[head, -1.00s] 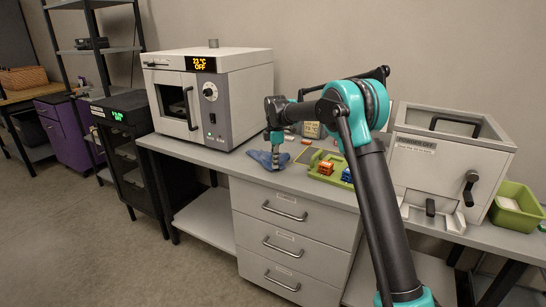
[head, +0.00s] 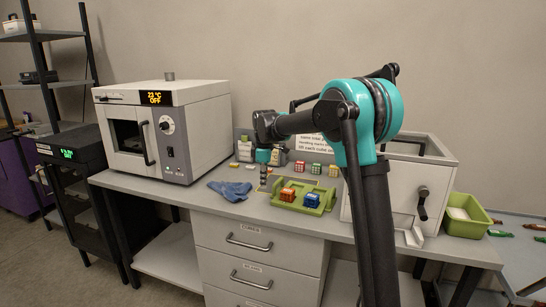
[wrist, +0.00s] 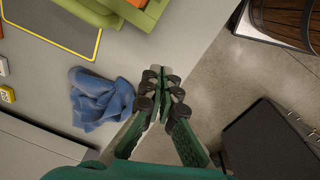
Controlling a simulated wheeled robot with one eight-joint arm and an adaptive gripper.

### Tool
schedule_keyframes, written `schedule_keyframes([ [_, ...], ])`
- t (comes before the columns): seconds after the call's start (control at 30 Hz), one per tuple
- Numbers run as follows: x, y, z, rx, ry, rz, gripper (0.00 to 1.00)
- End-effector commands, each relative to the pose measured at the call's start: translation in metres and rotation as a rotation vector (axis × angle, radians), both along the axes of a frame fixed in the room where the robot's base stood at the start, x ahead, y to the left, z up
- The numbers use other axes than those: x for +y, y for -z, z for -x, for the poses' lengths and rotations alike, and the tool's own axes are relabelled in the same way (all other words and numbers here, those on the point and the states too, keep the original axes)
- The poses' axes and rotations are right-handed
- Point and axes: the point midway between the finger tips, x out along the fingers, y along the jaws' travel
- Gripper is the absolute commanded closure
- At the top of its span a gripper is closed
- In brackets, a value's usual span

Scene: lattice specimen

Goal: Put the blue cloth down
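The blue cloth (head: 229,190) lies crumpled on the grey bench top, in front of the oven. It also shows in the wrist view (wrist: 100,100), to the left of my fingers and apart from them. My gripper (head: 263,182) points down just right of the cloth in the head view. In the wrist view my gripper's fingertips (wrist: 163,77) are together with nothing seen between them.
A green tray (head: 304,207) holds an orange and a blue block, right of my gripper. The oven (head: 190,130) stands at left, a grey box (head: 440,175) and a green bin (head: 465,222) at right. Several small cubes stand behind. The bench's front edge is close.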

Motion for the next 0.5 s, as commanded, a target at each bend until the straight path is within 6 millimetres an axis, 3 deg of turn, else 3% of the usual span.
schedule_keyframes([
  [0.03,-0.023,0.003,0.015,-0.012,0.084,-0.011,1.00],
  [0.2,-0.087,0.020,0.066,-0.054,0.369,-0.055,1.00],
  [0.5,-0.179,0.068,0.181,-0.125,0.868,-0.152,1.00],
])
